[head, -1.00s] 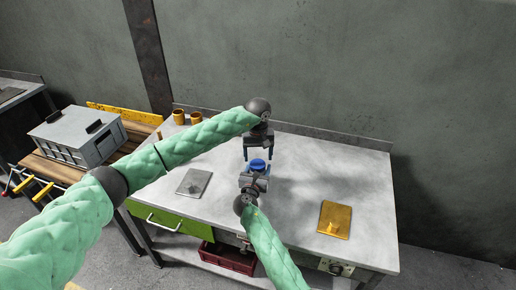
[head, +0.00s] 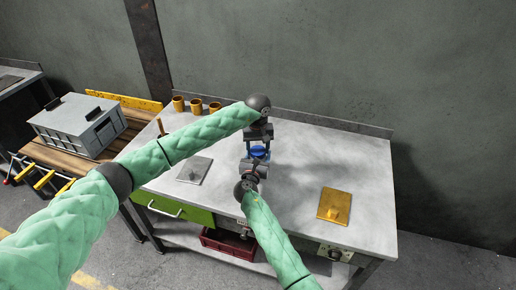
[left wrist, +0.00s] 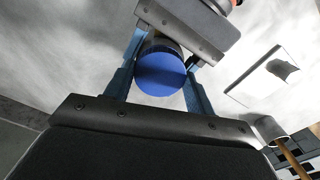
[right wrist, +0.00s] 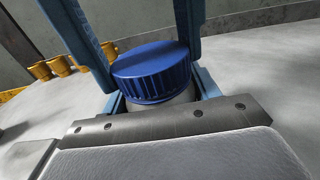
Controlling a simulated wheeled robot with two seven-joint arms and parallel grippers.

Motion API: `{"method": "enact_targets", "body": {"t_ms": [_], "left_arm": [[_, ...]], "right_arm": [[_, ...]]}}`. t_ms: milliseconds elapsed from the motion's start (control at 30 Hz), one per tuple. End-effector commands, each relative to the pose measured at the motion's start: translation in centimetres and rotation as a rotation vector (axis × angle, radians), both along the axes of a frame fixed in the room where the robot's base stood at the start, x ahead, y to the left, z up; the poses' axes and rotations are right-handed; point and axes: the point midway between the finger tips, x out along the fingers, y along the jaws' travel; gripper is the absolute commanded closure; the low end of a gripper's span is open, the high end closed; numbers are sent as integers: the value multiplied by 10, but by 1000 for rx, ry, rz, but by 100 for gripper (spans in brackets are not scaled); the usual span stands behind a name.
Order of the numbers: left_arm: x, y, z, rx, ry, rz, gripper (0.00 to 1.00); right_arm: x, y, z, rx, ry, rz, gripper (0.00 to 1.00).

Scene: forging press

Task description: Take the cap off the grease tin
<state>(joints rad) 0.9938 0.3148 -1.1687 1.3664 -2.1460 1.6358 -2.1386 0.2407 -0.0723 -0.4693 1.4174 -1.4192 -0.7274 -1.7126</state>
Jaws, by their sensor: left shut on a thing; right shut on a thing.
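The grease tin has a ribbed blue cap (right wrist: 150,72), which sits on top of the grey tin body (right wrist: 172,99) in the right wrist view. In the head view the cap (head: 259,152) shows between my two grippers above the bench. My left gripper (head: 258,148) reaches down from behind and is shut on the cap, with a finger on each side; the left wrist view shows the cap (left wrist: 160,75) from above. My right gripper (right wrist: 160,92) comes from the front and is shut on the tin body below the cap. The tin's lower part is hidden.
The grey bench top (head: 300,160) has free room to the right. A grey plate (head: 194,170) lies left and a yellow plate (head: 334,205) lies right. Orange cups (head: 196,106) stand at the back left. A grey box (head: 80,125) sits on a neighbouring bench.

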Motion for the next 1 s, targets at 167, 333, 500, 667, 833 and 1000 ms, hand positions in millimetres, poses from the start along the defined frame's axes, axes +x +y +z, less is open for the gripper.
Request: {"method": "enact_targets", "body": {"t_ms": [167, 333, 500, 667, 833, 1000], "left_arm": [[0, -1, 1, -1, -1, 112, 73], [0, -1, 1, -1, -1, 341, 73], [0, -2, 1, -2, -1, 520, 73], [0, -2, 1, -2, -1, 588, 73], [0, -2, 1, -3, -1, 592, 73], [0, -3, 1, -4, -1, 590, 34]], "right_arm": [[0, 2, 1, 1, -1, 2, 100], [0, 2, 1, 1, -1, 3, 100], [0, 3, 1, 1, -1, 3, 100], [-1, 3, 1, 1, -1, 4, 100], [-1, 3, 1, 1, -1, 5, 100], [-1, 4, 1, 1, -1, 5, 100]]}}
